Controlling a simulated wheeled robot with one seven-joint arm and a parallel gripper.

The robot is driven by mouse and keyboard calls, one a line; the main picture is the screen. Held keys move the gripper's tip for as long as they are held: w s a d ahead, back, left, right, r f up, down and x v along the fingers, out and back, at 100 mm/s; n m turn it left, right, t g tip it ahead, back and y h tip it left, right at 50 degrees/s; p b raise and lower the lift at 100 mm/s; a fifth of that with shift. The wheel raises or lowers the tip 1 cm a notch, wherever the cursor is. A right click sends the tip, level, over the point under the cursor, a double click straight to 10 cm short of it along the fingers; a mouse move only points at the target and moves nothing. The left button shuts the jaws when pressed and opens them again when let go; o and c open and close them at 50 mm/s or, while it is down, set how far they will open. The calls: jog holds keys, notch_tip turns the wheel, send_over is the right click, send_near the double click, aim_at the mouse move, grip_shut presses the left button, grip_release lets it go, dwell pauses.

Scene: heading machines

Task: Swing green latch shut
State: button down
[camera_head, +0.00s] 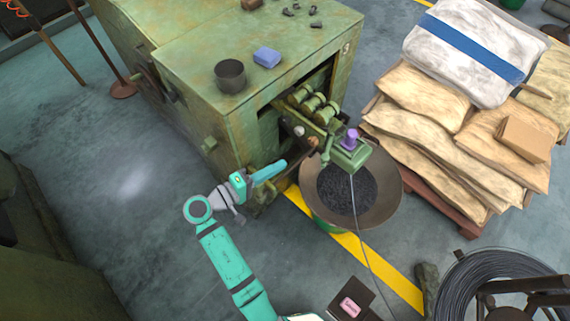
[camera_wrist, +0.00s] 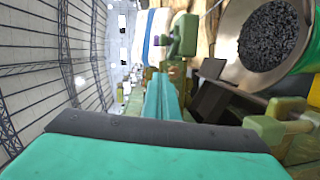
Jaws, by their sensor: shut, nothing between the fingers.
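The green heading machine (camera_head: 215,125) has an open bay in its right side. A green block with a purple knob (camera_head: 350,137) juts from this bay over a bowl; the green block (camera_wrist: 184,34) also shows in the wrist view. I cannot tell for sure which green part is the latch. A brown bar (camera_head: 300,156) lies below the bay, close to my fingertips. My gripper (camera_head: 284,164) is shut and empty, pointing right along the machine's lower front; its teal fingers (camera_wrist: 163,92) show in the wrist view. Whether they touch the machine is unclear.
A wide bowl of dark pieces (camera_head: 350,190) stands below the block; a thin wire runs down past it. Stacked sacks (camera_head: 450,125) fill the right. A wire coil (camera_head: 490,275) is at lower right.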

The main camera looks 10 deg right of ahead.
jog(key=w+d+f, duration=0.1)
jog(key=w+d, duration=0.1)
jog(key=d, duration=0.8)
jog(key=shift+d+f, duration=0.25)
jog(key=shift+d, duration=0.15)
